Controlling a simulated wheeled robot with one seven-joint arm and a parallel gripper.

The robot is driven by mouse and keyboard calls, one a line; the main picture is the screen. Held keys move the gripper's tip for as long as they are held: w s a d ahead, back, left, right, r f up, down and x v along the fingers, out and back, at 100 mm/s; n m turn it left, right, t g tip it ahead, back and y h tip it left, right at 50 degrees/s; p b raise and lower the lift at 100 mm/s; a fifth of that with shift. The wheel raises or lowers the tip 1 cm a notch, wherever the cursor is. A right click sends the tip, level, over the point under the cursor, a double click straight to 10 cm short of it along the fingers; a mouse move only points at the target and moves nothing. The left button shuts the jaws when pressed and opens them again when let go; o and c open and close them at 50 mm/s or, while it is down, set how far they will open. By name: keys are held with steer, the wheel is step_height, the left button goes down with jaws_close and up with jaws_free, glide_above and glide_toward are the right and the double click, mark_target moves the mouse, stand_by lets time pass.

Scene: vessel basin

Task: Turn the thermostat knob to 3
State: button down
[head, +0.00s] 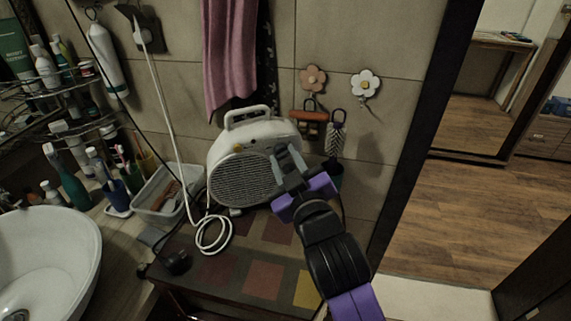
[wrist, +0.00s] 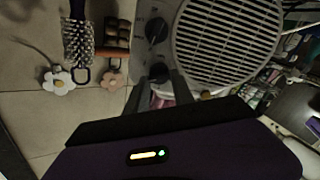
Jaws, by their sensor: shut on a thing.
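A white fan heater (head: 262,140) with a round grille and a top handle stands on a tiled surface against the wall. In the wrist view, the heater (wrist: 226,40) appears upside down, with two dark knobs on its control strip. One knob (wrist: 157,30) is free. My gripper (wrist: 158,80) is shut on the other knob (wrist: 158,71), with one finger on each side of it. In the head view, my gripper (head: 283,155) reaches the heater's right front side and hides the knobs. The dial marks and the knob's setting are too small to read.
A white cable (head: 213,235) lies coiled before the heater. A clear plastic bin (head: 165,196) and a white basin (head: 45,255) are to the left. A round brush (head: 335,138) hangs close on the right, and a pink towel (head: 230,60) hangs behind.

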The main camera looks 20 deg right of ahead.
steer(key=m+b, duration=0.1)
steer(key=m, duration=0.3)
steer(key=shift+d+f+m+b, duration=0.1)
steer(key=shift+f+m+b, duration=0.05)
steer(key=shift+m+b, duration=0.2)
steer(key=m+b, duration=0.1)
steer(key=m, duration=0.3)
steer(key=shift+m+b, duration=0.3)
steer(key=shift+m, duration=0.05)
steer(key=c, duration=1.1)
jaws_free()
steer(key=shift+s, duration=0.1)
steer(key=s, duration=0.2)
steer(key=s+b, duration=0.1)
steer(key=s, duration=0.4)
steer(key=shift+s+a, duration=0.3)
steer(key=shift+a, duration=0.05)
